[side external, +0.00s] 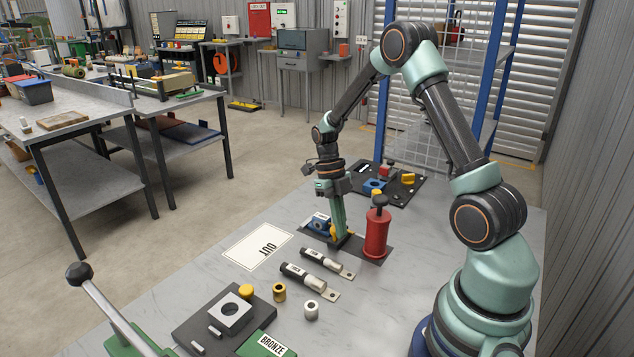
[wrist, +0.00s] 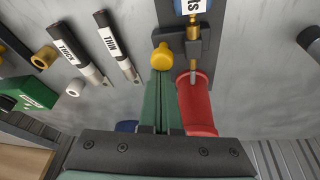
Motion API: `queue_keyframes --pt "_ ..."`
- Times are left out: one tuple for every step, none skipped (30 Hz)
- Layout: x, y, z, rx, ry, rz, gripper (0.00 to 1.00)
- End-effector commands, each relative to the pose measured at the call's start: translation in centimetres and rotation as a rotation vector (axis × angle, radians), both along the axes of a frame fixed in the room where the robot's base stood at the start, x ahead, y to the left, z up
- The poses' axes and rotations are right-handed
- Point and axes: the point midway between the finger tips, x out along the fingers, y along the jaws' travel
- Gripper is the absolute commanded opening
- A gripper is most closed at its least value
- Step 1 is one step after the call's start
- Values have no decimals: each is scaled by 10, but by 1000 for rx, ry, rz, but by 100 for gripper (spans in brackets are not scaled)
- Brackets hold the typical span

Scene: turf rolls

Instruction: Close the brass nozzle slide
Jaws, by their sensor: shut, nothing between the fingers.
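My gripper (side external: 339,236) is shut and empty, with its green fingers pointing down at a dark base plate (side external: 372,250). In the wrist view the fingertips (wrist: 161,72) are right at a yellow knob (wrist: 162,56); I cannot tell whether they touch it. The knob sits beside a dark bracket (wrist: 192,48) with a small brass nozzle (wrist: 193,76) pointing toward a red cylinder (wrist: 197,103). The red cylinder (side external: 377,234) stands upright just right of my fingers. A blue part (side external: 320,222) with a white label is on the plate's left end. I cannot tell the slide's position.
Two labelled rods (side external: 303,276) lie in front, with a brass ring (side external: 279,292) and a pale ring (side external: 311,311). A dark fixture (side external: 225,318) and green BRONZE block (side external: 264,344) stand nearer. The OUT sign (side external: 258,246) lies flat left. Another plate (side external: 405,188) is behind.

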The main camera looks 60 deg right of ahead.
Motion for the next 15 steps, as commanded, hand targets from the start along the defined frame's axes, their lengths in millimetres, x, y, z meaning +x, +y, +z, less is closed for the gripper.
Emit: queue_keyframes --pt "6 -1 1 -8 -20 4 0" --pt "7 -2 3 -9 -20 4 0" --pt "8 -2 5 -10 -21 4 0" --pt "9 -2 8 -10 -23 4 0" --pt "11 -3 12 -11 -24 4 0" --pt "12 -3 17 -12 -25 3 0" --pt "14 -4 22 -12 -25 3 0" --pt "15 -4 27 -12 -25 3 0" --pt "17 -5 34 -11 -23 4 0" --pt "19 -5 40 -11 -20 3 0" --pt "20 -6 45 -11 -19 3 0" --pt "22 -6 52 -10 -17 3 0" --pt "23 -6 57 -9 -14 3 0" --pt "25 -7 62 -9 -14 3 0" --pt "26 -7 69 -9 -11 2 0"
